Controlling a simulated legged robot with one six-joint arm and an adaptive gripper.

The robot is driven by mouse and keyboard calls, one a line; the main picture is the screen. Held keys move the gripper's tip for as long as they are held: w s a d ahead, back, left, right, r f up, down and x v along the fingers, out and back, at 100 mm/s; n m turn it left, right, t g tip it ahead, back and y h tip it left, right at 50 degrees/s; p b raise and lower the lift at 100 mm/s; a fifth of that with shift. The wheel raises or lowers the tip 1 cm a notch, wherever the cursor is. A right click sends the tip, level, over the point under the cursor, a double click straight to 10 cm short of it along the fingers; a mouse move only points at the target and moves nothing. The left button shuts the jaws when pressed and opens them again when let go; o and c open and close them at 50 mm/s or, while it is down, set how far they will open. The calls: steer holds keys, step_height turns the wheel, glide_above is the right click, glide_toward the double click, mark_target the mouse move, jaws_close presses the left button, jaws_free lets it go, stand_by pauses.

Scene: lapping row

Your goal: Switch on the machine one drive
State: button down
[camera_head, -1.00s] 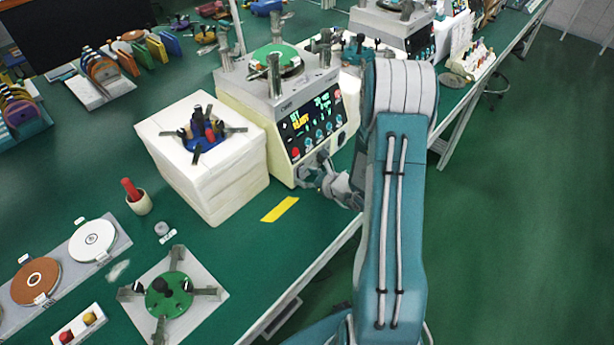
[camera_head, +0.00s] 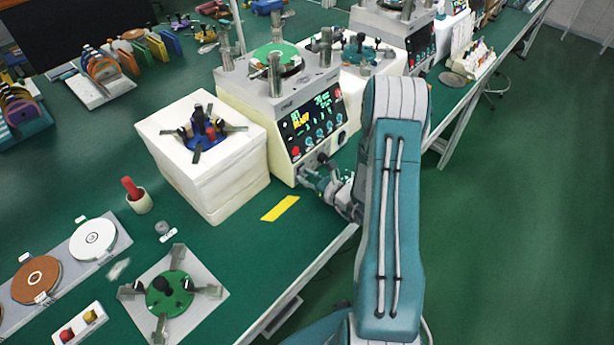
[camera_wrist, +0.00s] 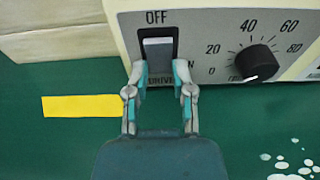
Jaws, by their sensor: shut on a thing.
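The cream machine (camera_head: 318,122) stands on the green bench with a lit panel on its front. In the wrist view its drive switch (camera_wrist: 158,50) is a grey rocker in a dark frame, with OFF above it. The lettering below is partly covered, with DRIVE partly readable. My gripper (camera_wrist: 160,72) is at the lower part of this switch, one finger on each side, shut on it. The fingers hide its lower edges, and I cannot tell which way the rocker is tipped. In the head view my gripper (camera_head: 318,182) is low at the machine's front.
A black knob (camera_wrist: 255,63) with a numbered scale sits right of the switch. A white block (camera_head: 205,165) carrying a blue fixture stands left of the machine. A yellow strip (camera_head: 280,208) lies on the bench in front. The bench edge is close to my arm.

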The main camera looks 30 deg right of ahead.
steer(key=shift+c, duration=2.4)
jaws_free()
steer(key=shift+d, duration=0.1)
steer(key=v, duration=1.2)
steer(key=shift+f, duration=0.1)
steer(key=shift+w, duration=0.1)
